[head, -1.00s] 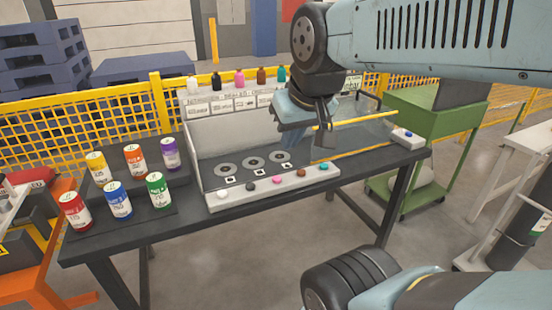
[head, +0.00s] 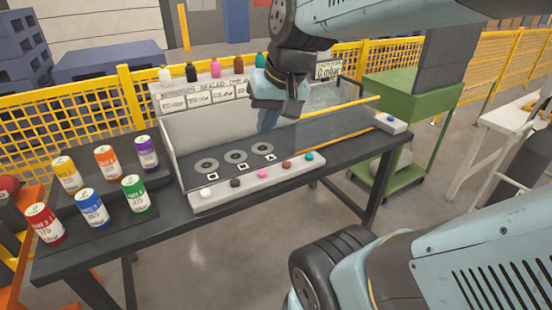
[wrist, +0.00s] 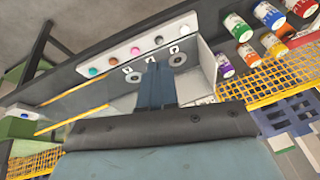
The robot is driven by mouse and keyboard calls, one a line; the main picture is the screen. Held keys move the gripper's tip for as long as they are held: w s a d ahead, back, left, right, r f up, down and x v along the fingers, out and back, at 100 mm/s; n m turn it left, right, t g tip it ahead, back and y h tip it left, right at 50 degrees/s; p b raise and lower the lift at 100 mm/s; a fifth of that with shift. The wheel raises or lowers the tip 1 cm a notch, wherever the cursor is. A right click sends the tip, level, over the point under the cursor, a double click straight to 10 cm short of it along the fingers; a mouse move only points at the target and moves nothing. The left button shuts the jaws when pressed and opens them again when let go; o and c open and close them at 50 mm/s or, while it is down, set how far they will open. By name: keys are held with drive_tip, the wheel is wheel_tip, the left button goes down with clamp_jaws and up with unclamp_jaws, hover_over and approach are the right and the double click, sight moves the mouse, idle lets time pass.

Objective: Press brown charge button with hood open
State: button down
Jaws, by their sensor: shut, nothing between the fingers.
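The brown button (head: 286,165) sits on the pale front strip (head: 225,191) of the dispensing station, between a pink button (head: 262,174) and a teal button (head: 309,156). It also shows in the wrist view (wrist: 113,62), left of the fingertips. My gripper (head: 266,128) is shut and empty, fingers pointing down above the station, behind the button row and apart from the brown button. In the wrist view my shut fingers (wrist: 157,70) show at the centre. A clear panel with a yellow edge bar (head: 350,105) stands raised at the station's right; I cannot tell its exact angle.
Several colored cans (head: 87,207) stand on the left of the dark table (head: 250,204). Bottles (head: 215,68) line the station's back. A small box with a blue button (head: 392,122) sits at the table's right end. A green cart (head: 400,100) stands beyond it.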

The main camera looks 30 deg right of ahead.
drive_tip(key=w+d+f+m+g+y, duration=0.1)
drive_tip(key=w+d+f+m+y, duration=0.2)
drive_tip(key=w, duration=0.4)
drive_tip(key=m+t+y, duration=0.2)
drive_tip(key=m+t, duration=0.1)
drive_tip(key=m, duration=1.1)
hover_over(289, 164)
wheel_tip(289, 164, down, 16)
drive_tip(key=shift+r, duration=0.25)
drive_tip(key=shift+f, duration=4.4)
drive_tip(key=shift+f, duration=0.35)
